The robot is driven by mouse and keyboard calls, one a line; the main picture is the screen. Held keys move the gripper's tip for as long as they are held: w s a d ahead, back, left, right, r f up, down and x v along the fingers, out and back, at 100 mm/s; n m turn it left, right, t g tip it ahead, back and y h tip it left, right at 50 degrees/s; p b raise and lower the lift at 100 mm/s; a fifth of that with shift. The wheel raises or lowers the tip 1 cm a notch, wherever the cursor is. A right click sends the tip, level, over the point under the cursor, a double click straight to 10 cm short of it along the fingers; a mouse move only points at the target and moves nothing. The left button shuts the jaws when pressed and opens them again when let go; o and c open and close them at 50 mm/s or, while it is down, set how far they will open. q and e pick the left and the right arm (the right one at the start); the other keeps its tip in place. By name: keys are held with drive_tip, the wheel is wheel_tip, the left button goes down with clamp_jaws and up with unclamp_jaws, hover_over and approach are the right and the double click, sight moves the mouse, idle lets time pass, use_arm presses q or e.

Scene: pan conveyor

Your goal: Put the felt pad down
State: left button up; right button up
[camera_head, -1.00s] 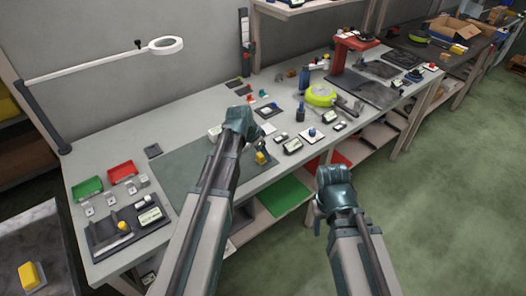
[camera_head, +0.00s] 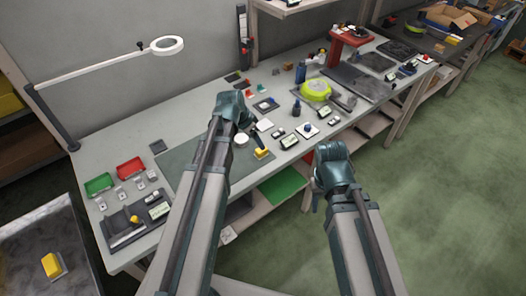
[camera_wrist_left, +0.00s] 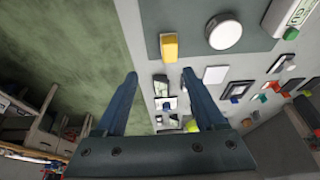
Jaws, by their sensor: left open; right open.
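A white round pad (camera_head: 241,140), which looks like the felt pad, lies on the dark green mat (camera_head: 188,160) beside my left gripper. It also shows in the left wrist view (camera_wrist_left: 224,32) as a white disc with a dark rim, apart from the fingers. My left gripper (camera_head: 257,138) is over the mat's right part; in the left wrist view its fingers (camera_wrist_left: 160,73) are spread with nothing between them. A yellow block (camera_head: 262,154) sits near the mat's front right corner. My right gripper (camera_head: 317,195) is open and empty in front of the bench.
Green (camera_head: 99,184) and red (camera_head: 130,168) bins stand at the bench's left. A black tray (camera_head: 130,225) with small parts is at the front left. Several small items and a yellow-green round tool (camera_head: 316,90) crowd the right. A lamp arm (camera_head: 110,70) reaches over the back left.

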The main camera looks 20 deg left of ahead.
use_arm(q)
drive_tip(key=s+d+n+g+y, duration=0.1)
drive_tip(key=s+d+g+y, duration=0.1)
drive_tip(key=s+d, duration=0.5)
drive_tip(key=s+d+f+n+g+y, duration=0.1)
drive_tip(key=s+d+n, duration=0.1)
drive_tip(key=s+d, duration=0.5)
drive_tip(key=s, duration=0.5)
drive_tip(key=shift+d+f+n+g+y, duration=0.2)
drive_tip(key=shift+n+g+y, duration=0.1)
drive_tip(key=shift+g+y, duration=0.1)
drive_tip(key=shift+s, duration=0.1)
